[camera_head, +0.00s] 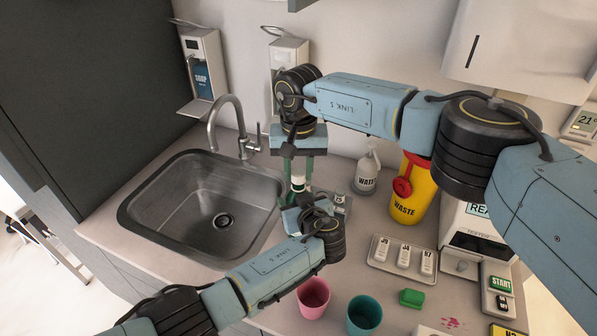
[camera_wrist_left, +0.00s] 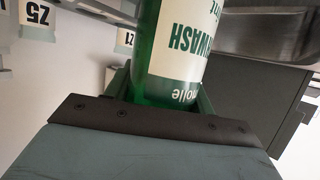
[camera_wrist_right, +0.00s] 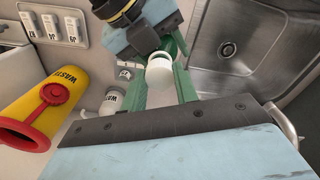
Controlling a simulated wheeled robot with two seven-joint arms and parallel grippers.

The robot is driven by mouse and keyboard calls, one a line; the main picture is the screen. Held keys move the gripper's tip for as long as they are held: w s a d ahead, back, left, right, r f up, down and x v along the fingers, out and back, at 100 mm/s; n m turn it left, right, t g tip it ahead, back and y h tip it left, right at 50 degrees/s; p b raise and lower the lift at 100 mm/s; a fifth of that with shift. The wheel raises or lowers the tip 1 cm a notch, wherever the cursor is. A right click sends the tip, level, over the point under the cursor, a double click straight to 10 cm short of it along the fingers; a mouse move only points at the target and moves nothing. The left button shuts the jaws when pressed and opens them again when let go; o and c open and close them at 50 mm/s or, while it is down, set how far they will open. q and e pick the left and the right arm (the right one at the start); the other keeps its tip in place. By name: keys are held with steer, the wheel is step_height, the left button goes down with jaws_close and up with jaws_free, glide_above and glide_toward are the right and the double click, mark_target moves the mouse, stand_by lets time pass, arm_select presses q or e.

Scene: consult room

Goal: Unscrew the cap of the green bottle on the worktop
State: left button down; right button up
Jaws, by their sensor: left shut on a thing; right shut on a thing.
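The green bottle (camera_wrist_left: 150,85) has a pale label with the word WASH. It stands between the two green fingers of my left gripper (camera_wrist_left: 160,95), which is shut on its body. In the head view the bottle (camera_head: 298,184) is mostly hidden between my two grippers, beside the sink's right edge. Its white cap (camera_wrist_right: 160,72) shows in the right wrist view. My right gripper (camera_head: 298,172) comes down from above, its green fingers on either side of the cap and shut on it. I cannot tell how far the cap is turned.
The sink (camera_head: 205,205) lies left of the grippers. A white bottle (camera_head: 366,173) and a yellow waste bin (camera_head: 411,190) stand to the right. A tray (camera_head: 400,258), pink cup (camera_head: 313,298), teal cup (camera_head: 364,315) and green block (camera_head: 411,298) are nearer the front.

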mark_target(298, 172)
steer(key=shift+r, duration=0.4)
steer(key=shift+r, duration=2)
arm_select(q)
steer(key=shift+c, duration=2.3)
jaws_free()
steer(key=shift+s, duration=0.1)
